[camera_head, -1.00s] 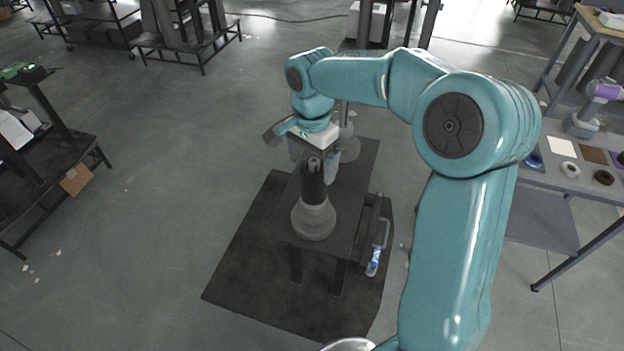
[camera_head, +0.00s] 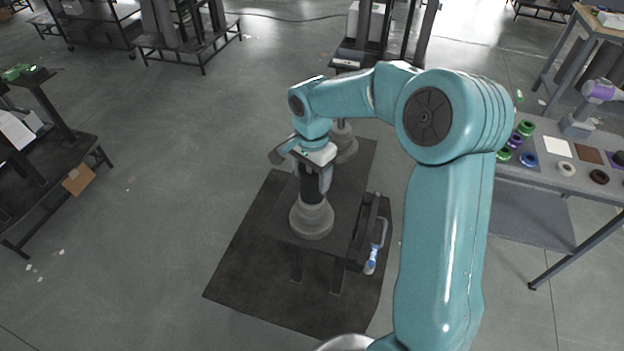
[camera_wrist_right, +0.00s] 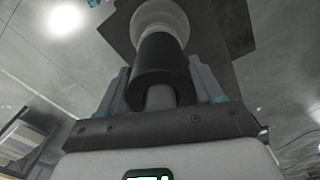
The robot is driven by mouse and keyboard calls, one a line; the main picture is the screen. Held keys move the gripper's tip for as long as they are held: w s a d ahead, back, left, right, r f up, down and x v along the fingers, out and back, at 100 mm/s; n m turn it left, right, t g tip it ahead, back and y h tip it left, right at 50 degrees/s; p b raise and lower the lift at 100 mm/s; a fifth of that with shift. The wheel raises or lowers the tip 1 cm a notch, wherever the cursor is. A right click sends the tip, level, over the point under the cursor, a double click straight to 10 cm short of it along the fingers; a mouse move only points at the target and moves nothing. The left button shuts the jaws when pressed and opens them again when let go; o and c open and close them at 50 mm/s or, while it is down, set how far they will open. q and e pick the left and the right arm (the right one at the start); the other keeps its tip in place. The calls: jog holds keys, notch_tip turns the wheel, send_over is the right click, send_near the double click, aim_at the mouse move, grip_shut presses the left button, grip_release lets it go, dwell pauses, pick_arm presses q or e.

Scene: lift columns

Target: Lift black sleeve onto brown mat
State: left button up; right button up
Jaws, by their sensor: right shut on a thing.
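The black sleeve (camera_head: 309,190) is upright around the post of the grey stepped column (camera_head: 311,220) on the dark stand in the middle. My right gripper (camera_head: 314,178) is shut on the sleeve from above, its fingers on either side. In the right wrist view the sleeve (camera_wrist_right: 163,68) sits between the fingers, with the grey post showing inside its near end. The gripper and wrist hide part of the sleeve in the head view. The brown mat (camera_head: 590,154) lies flat on the grey table at the right, with bare surface visible. My left gripper is out of view.
A white mat (camera_head: 557,148) lies left of the brown mat. A second grey column (camera_head: 344,143) stands behind. A handle (camera_head: 381,235) projects from the stand's right side.

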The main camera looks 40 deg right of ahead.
jog(key=shift+w+r, duration=0.1)
jog(key=shift+r, duration=0.2)
notch_tip(320, 180, up, 20)
dwell(0.5)
jog(key=shift+r+p, duration=0.25)
jog(key=shift+p, duration=0.2)
dwell(0.5)
